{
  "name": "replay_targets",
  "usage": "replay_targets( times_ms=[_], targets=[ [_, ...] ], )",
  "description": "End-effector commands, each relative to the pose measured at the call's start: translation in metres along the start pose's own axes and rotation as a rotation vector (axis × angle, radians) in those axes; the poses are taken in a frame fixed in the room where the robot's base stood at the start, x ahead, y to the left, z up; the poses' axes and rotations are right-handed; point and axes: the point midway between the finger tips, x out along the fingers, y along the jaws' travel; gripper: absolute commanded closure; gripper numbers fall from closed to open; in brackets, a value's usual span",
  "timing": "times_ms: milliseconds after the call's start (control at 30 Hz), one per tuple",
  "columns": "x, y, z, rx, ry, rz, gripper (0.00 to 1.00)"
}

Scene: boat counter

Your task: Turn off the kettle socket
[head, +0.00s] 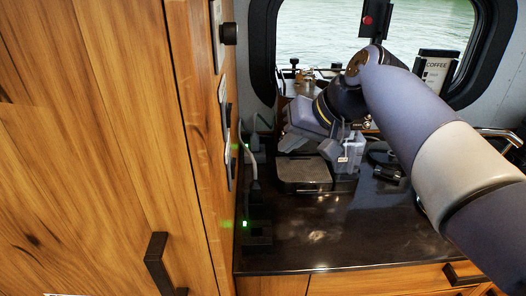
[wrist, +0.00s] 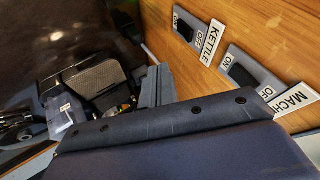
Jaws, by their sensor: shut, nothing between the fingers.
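The kettle switch (wrist: 185,28) is a dark rocker on a grey plate on the wooden wall in the wrist view, marked ON and OFF, beside a white KETTLE label (wrist: 212,42). I cannot tell which way its rocker is tipped. In the head view the wall plates are nearly edge-on. My gripper (head: 335,138) is shut and empty above the counter, to the right of the wooden wall. In the wrist view its grey fingers (wrist: 158,86) are left of and apart from the kettle switch.
A second switch (wrist: 243,75) with a partly hidden "MACH" label (wrist: 295,98) is beside the kettle one. Two green lights glow by the left wall, one on the front socket (head: 245,224). A grey-topped appliance (head: 303,172) stands behind. The front counter (head: 340,235) is clear.

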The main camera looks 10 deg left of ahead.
Motion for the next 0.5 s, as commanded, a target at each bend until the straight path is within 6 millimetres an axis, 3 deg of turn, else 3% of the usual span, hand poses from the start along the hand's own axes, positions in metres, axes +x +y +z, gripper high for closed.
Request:
replay_targets(
  times_ms=[500],
  targets=[
    [0.097,-0.004,0.000,-0.001,-0.003,-0.001,1.00]
  ],
)
